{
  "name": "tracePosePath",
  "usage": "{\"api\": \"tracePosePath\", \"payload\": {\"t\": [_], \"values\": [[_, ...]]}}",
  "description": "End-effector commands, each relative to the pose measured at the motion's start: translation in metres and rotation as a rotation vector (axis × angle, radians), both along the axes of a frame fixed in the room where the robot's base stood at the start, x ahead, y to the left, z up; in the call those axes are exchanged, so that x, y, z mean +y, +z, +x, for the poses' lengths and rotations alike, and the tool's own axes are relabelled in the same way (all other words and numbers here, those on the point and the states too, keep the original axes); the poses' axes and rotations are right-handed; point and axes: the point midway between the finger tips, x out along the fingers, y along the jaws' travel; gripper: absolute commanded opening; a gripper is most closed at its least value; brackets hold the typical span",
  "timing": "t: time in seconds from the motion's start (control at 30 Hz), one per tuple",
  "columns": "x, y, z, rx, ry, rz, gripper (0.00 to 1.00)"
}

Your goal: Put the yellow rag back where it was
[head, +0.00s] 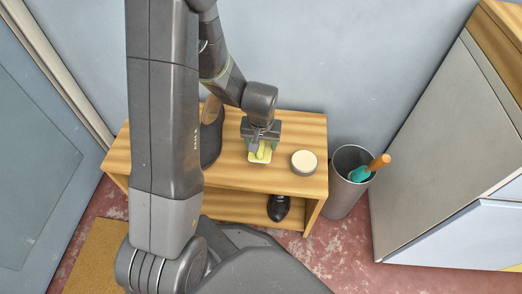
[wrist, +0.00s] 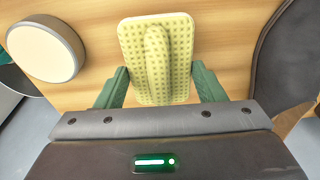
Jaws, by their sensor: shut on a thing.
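The yellow rag (head: 261,153) is at the top of a small wooden shelf unit (head: 172,176), near the middle of its top board. In the wrist view the yellow rag (wrist: 183,85) shows as a pale yellow, dimpled rectangle with a raised ridge along its middle. My gripper (head: 259,146) points down at it, and the green fingers show on either side of the rag in the wrist view (wrist: 157,88). The gripper is shut on the rag. I cannot tell whether the rag touches the board.
A round tin with a cream lid (head: 304,161) stands right of the rag. A grey bin (head: 346,184) holds an orange-handled item. A cabinet (head: 440,140) stands right.

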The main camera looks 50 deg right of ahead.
Motion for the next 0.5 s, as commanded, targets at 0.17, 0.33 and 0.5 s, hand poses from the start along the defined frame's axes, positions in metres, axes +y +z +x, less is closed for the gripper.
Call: {"api": "tracePosePath", "payload": {"t": [0.17,0.33,0.5], "values": [[0.001,-0.028,0.0,0.002,0.0,0.003,0.41],[0.0,-0.034,0.0,0.001,0.001,0.001,0.41],[0.0,-0.034,0.0,0.001,0.001,0.001,0.41]]}}
